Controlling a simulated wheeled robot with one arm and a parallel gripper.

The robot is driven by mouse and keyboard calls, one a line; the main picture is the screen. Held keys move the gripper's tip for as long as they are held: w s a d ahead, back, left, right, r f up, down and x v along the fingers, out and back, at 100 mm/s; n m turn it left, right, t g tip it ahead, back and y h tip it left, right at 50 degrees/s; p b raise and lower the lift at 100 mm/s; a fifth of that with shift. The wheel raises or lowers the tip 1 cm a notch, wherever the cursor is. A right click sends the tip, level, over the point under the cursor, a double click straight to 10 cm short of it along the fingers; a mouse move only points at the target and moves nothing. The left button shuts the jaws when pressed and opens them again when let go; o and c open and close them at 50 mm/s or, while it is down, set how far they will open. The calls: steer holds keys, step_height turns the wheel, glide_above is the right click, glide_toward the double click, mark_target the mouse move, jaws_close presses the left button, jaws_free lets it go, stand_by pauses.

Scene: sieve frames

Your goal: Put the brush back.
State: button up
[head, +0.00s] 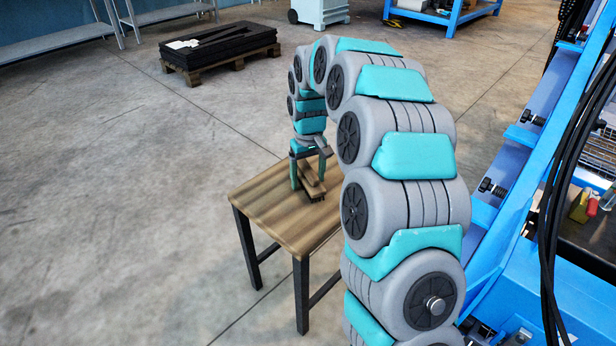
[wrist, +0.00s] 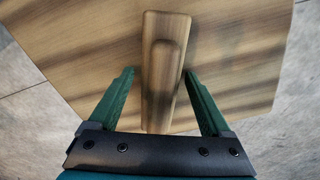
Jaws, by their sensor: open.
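The brush (head: 312,189) has a wooden body and dark bristles below, and it rests on a small wooden table (head: 272,215). In the wrist view the brush (wrist: 163,72) shows from above as a long wooden block with a raised wooden grip along it. My gripper (head: 308,185) is over the table at the brush. In the wrist view its two green fingers (wrist: 160,80) stand open, one on each side of the brush, with a gap visible on both sides. The bristles are hidden in the wrist view.
A blue frame machine (head: 520,165) with black cables stands right of the table. A pallet with dark slabs (head: 220,48) lies on the floor at the back left. The concrete floor left of the table is clear.

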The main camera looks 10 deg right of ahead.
mark_target(308, 168)
step_height(308, 168, up, 11)
steer(key=shift+r+b, duration=0.1)
steer(key=shift+b, duration=0.2)
steer(key=shift+s+r, duration=0.1)
steer(key=shift+r, duration=0.3)
steer(key=shift+s+r, duration=0.15)
steer(key=shift+s, duration=0.25)
steer(key=s+f+m+g, duration=0.1)
steer(key=s+f, duration=0.2)
steer(key=s, duration=1.7)
steer(key=s+f+m+g, duration=0.1)
steer(key=s+f, duration=0.2)
steer(key=s, duration=1.8)
steer(key=shift+s, duration=0.2)
